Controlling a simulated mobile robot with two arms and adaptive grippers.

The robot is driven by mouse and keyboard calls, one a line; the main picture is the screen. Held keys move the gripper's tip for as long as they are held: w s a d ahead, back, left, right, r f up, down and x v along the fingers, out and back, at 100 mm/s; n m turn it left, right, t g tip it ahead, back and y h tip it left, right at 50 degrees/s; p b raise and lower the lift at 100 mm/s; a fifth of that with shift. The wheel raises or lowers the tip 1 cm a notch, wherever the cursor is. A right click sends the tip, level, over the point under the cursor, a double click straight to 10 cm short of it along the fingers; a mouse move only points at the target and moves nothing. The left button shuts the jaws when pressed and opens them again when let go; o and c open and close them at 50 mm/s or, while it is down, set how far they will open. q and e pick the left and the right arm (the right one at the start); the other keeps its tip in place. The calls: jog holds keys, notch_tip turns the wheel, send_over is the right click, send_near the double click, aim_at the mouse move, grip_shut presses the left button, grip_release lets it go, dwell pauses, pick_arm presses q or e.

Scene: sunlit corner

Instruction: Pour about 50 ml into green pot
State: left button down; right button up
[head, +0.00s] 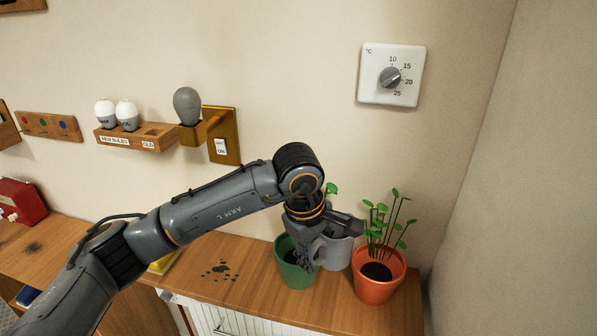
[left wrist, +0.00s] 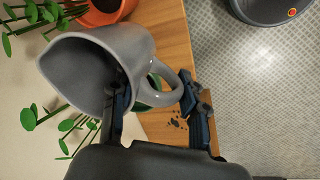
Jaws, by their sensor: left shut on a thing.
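My left gripper (head: 312,257) is shut on the handle of a grey jug (head: 338,250). In the left wrist view the jug (left wrist: 135,48) fills the upper left, its wide mouth and spout facing left, and its handle lies between the fingers (left wrist: 158,100). I see no liquid inside it. The green pot (head: 291,268) stands on the wooden counter just left of the jug, partly behind my gripper. A bit of the green pot shows through the handle in the wrist view. I cannot tell how far the jug is tilted. My right gripper is not in view.
An orange pot (head: 379,283) with a leafy plant stands right of the jug. Dark spots (head: 220,269) mark the wooden counter (head: 240,290) left of the green pot. A bulb rack (head: 137,137), switch (head: 221,148) and thermostat dial (head: 391,76) are on the wall.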

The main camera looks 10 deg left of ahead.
pick_arm(q)
jog(key=w+d+r+n+p, duration=0.2)
jog(key=d+r+n+p, duration=0.1)
jog(key=r, duration=0.4)
jog(key=w+d+r+n+y+p, duration=0.1)
jog(key=w+d+r+n+p, duration=0.2)
jog(key=r, duration=0.3)
jog(key=shift+w+d+r+n, duration=0.25)
jog(key=shift+d+r+n, duration=0.1)
jog(key=shift+d, duration=0.4)
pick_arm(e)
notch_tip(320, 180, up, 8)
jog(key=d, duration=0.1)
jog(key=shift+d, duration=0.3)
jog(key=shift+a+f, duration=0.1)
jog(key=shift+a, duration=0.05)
